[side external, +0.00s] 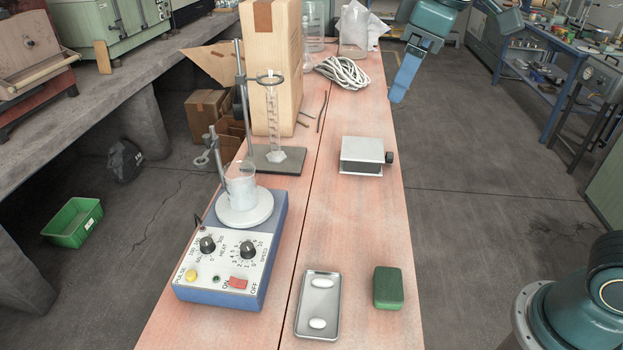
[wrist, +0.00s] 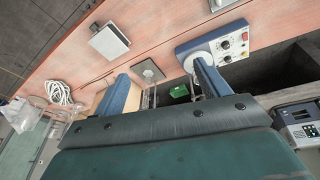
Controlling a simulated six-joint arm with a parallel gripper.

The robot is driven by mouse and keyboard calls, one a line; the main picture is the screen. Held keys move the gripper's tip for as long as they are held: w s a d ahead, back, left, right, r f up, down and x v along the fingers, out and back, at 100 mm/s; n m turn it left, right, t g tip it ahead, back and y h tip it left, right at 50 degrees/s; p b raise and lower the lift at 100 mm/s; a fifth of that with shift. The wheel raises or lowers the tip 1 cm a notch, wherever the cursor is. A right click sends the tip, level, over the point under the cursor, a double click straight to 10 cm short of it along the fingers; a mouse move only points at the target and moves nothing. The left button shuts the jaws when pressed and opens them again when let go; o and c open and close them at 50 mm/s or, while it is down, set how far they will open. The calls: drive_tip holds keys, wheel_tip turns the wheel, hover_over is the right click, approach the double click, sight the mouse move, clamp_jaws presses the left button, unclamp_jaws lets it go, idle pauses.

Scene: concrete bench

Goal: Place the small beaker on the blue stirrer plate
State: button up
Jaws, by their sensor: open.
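A small clear beaker (side external: 240,185) with whitish contents stands upright on the round white top of the blue stirrer plate (side external: 272,238) in the side view. The wrist view shows the stirrer (wrist: 225,42) at upper right, partly behind a finger; I cannot make out the beaker there. My gripper (side external: 398,92) is raised over the far right side of the bench, well apart from the beaker. In the wrist view, its two blue fingers are spread with nothing between them (wrist: 162,72).
A ring stand (side external: 240,100) and glass cylinder (side external: 272,120) rise behind the beaker. A tall cardboard box (side external: 272,60), coiled rope (side external: 343,73), metal box (side external: 362,155), steel tray (side external: 318,300) and green block (side external: 388,288) also stand on the bench.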

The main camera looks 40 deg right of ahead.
drive_tip(key=s+d+f+m+t, duration=0.1)
drive_tip(key=s+d+f+m, duration=0.1)
drive_tip(key=s, duration=0.6)
drive_tip(key=s+d+f+m+t, duration=0.1)
drive_tip(key=s+d+f+m, duration=0.2)
drive_tip(key=s, duration=0.6)
wheel_tip(320, 180, down, 3)
drive_tip(key=shift+s+d+f+m+h, duration=0.15)
drive_tip(key=shift+d+m+h, duration=0.2)
drive_tip(key=shift+d, duration=0.6)
drive_tip(key=o, duration=0.5)
drive_tip(key=shift+o, duration=0.3)
drive_tip(key=shift+w+a, duration=0.25)
drive_tip(key=shift+w, duration=0.1)
drive_tip(key=w+a+f+m+g, duration=0.1)
drive_tip(key=w+a+m+g, duration=0.3)
drive_tip(key=a, duration=0.6)
drive_tip(key=w+a+m, duration=0.3)
drive_tip(key=w+a, duration=0.3)
drive_tip(key=a, duration=0.3)
drive_tip(key=s+a+f+m+g, duration=0.1)
drive_tip(key=a+f, duration=0.3)
drive_tip(key=a, duration=0.5)
drive_tip(key=shift+a+m, duration=0.3)
drive_tip(key=shift+m, duration=0.15)
